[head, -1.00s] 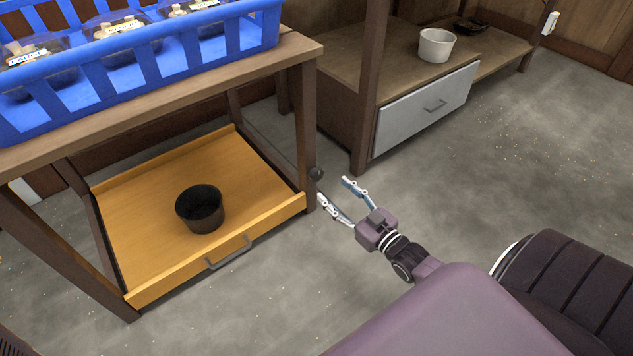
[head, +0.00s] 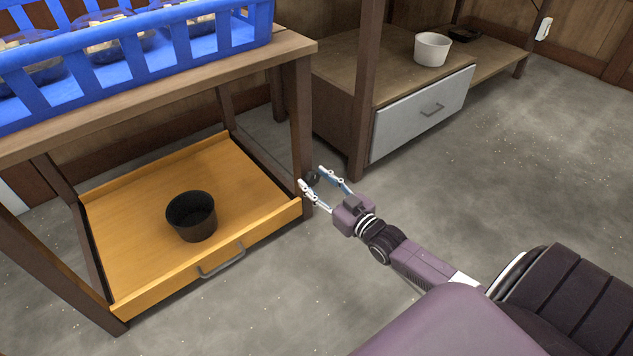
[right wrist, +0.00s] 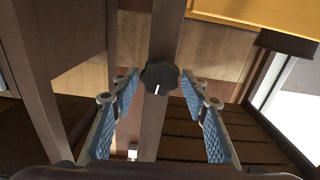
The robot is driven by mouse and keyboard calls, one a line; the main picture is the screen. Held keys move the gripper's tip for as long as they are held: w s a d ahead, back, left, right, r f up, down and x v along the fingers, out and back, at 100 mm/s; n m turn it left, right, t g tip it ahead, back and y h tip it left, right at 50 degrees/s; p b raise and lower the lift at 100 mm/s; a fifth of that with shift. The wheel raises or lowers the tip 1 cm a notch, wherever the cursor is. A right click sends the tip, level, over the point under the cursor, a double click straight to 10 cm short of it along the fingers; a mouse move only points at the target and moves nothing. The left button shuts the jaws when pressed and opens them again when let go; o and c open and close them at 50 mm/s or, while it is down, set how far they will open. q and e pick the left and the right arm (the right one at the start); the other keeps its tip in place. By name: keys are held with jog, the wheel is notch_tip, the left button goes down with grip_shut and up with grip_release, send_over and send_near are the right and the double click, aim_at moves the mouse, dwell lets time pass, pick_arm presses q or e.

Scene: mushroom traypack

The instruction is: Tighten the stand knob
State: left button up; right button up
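The stand knob (head: 312,178) is a small dark knob on the side of the table's front right leg. In the right wrist view the knob (right wrist: 159,76) is black and lobed, with a white mark pointing down. My right gripper (head: 311,175) is open, with one finger on each side of the knob. In the right wrist view its fingers (right wrist: 158,88) stand apart with visible gaps to the knob on both sides. My left gripper does not show.
The wooden stand (head: 296,44) carries a blue crate (head: 130,62) with packed trays. Below, an orange pull-out drawer (head: 130,215) holds a black pot (head: 191,217). A cabinet with a grey drawer (head: 420,112) and a white pot (head: 432,49) stands behind. The floor to the right is clear.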

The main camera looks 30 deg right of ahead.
jog(key=c, duration=0.8)
